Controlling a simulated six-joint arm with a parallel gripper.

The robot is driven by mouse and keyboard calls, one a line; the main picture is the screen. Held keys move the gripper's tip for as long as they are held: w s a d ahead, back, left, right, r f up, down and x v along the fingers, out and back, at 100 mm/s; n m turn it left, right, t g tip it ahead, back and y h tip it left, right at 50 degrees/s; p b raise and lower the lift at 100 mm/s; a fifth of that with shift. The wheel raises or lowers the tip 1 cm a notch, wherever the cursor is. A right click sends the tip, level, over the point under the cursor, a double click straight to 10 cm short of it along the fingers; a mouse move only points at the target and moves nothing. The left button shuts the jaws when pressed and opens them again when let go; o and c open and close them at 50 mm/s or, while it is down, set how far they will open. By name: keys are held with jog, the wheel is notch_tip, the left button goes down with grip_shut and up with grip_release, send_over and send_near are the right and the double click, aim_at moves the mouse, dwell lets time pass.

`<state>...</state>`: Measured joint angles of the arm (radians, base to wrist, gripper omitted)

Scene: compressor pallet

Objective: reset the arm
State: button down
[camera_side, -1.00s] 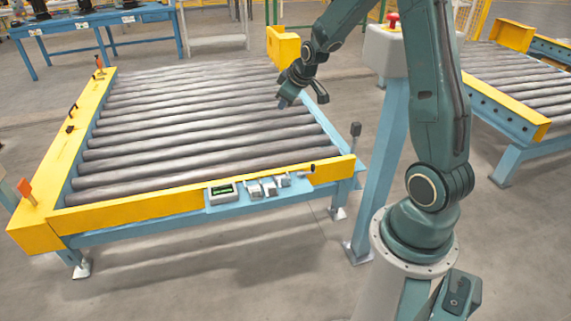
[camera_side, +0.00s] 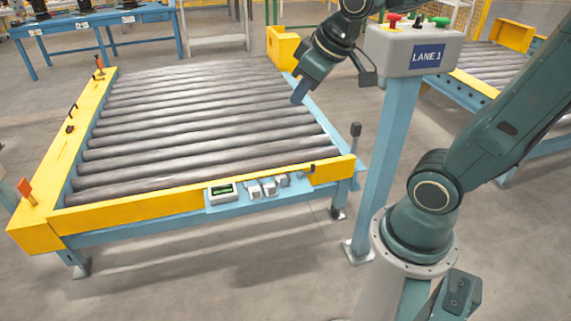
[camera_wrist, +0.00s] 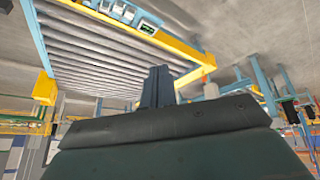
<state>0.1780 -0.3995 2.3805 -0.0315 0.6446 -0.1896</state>
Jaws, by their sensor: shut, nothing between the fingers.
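My gripper (camera_side: 299,93) is shut and empty. In the side view it hangs over the right edge of the roller conveyor (camera_side: 140,194), pointing down and to the left, above the rollers and touching nothing that I can see. In the wrist view the shut fingers (camera_wrist: 157,86) stick up past my dark wrist housing, with the rollers behind them. No pallet or compressor lies on the rollers.
A grey control box (camera_side: 415,52) marked LANE 1, with red and green buttons, stands on a blue post close to my arm. A second roller conveyor (camera_side: 500,62) is at the right. A blue table (camera_side: 95,20) stands at the back left.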

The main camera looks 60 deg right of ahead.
jog(key=s+a, duration=0.4)
jog(key=s, duration=0.6)
jog(key=shift+a+r+y, duration=0.15)
jog(key=shift+r+y, duration=0.2)
jog(key=shift+y, duration=0.05)
